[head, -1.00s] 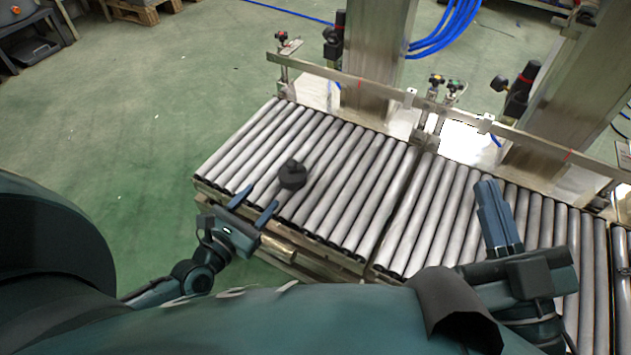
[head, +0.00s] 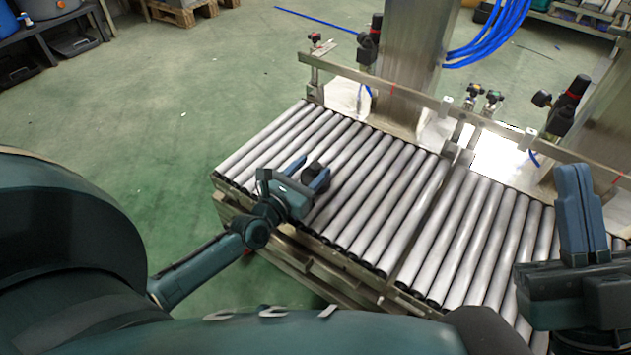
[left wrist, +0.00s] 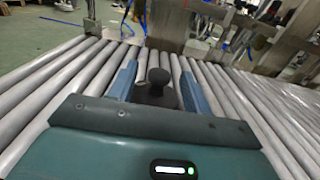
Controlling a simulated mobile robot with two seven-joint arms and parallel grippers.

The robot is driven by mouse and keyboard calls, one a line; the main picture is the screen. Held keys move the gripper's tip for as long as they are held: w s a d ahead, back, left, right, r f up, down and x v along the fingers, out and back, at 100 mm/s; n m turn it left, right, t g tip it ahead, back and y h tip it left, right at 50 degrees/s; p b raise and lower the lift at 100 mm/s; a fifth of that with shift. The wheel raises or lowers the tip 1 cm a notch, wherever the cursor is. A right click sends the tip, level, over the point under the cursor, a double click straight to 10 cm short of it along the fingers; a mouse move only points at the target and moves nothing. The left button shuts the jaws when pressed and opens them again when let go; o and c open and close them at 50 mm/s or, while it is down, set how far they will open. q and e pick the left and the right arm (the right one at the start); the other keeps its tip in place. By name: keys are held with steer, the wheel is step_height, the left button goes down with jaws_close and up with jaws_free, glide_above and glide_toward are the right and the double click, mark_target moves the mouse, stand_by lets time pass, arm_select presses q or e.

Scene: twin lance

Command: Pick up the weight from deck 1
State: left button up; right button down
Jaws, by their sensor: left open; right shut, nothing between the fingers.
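The weight (head: 314,173) is a dark, round piece with a knob on top. It sits on the rollers of the left conveyor section (head: 372,180), partly hidden by my left gripper. My left gripper (head: 306,172) is open at the weight. In the left wrist view the weight (left wrist: 157,89) stands upright between the two blue fingers (left wrist: 158,78), with its lower part hidden behind the gripper body. I cannot tell whether either finger touches it. My right gripper (head: 577,170) is shut and empty, above the right conveyor section (head: 475,230).
A metal rail (head: 400,95) runs along the far side of the conveyor, with steel columns (head: 408,60) and black-topped fittings behind it. Blue hoses (head: 490,35) hang at the back. Rollers right of the weight are bare. Green floor (head: 190,120) is open at the left.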

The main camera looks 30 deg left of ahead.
arm_select(q)
steer(key=shift+w+d, duration=0.2)
steer(key=shift+w, duration=0.95)
jaws_close()
steer(key=shift+r, duration=0.2)
